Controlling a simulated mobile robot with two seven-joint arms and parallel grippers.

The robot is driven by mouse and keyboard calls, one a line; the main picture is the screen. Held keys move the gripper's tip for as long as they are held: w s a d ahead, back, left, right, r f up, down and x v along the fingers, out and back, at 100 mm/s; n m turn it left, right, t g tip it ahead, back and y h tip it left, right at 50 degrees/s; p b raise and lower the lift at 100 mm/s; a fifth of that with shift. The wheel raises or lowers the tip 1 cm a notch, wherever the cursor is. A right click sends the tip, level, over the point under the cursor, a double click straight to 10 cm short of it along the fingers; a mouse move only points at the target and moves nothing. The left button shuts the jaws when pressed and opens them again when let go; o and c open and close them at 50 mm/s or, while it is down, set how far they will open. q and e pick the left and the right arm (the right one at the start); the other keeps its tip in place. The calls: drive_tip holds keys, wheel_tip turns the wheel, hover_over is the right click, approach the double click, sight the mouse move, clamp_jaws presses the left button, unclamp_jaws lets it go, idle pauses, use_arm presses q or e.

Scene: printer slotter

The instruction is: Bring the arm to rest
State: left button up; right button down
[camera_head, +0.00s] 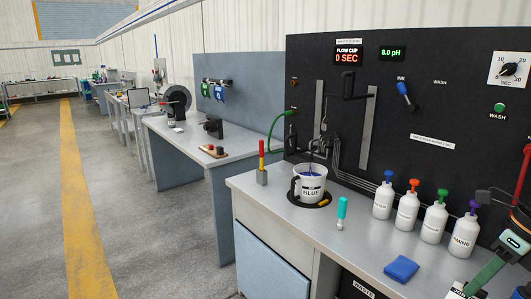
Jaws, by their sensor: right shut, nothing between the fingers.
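My right gripper (484,276) is at the lower right edge of the head view, over the right end of the front workbench (262,205). Its dark body is partly cut off by the frame edge. It is shut and holds nothing. It points down and to the left, close to a small labelled container at the bottom edge; I cannot tell whether they touch. My left gripper is not in view.
Several white bottles with coloured tops (407,212) stand just left of my right gripper. A blue cloth (401,268), a teal-handled tool (342,212) and a white cup marked BLUE (310,184) are on the bench. A black panel (430,110) rises behind. The aisle at left is clear.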

drive_tip(key=s+a+f+m+t+y, duration=0.1)
drive_tip(key=s+f+m+t, duration=0.2)
drive_tip(key=f+m+t, duration=0.6)
drive_tip(key=s+a+f+m+t+y, duration=0.1)
drive_tip(key=s+f+m+t, duration=0.1)
drive_tip(key=f+m, duration=1.2)
drive_tip(key=s+a+f+m+g+h, duration=0.1)
drive_tip(key=s+a+f+m, duration=0.4)
drive_tip(key=a+m, duration=0.3)
drive_tip(key=s+a+f+m+g+h, duration=0.2)
drive_tip(key=s+a+f+m, duration=0.4)
drive_tip(key=a, duration=0.5)
wheel_tip(320, 180, down, 2)
drive_tip(key=shift+a+f+m, duration=0.15)
drive_tip(key=shift+m, duration=0.95)
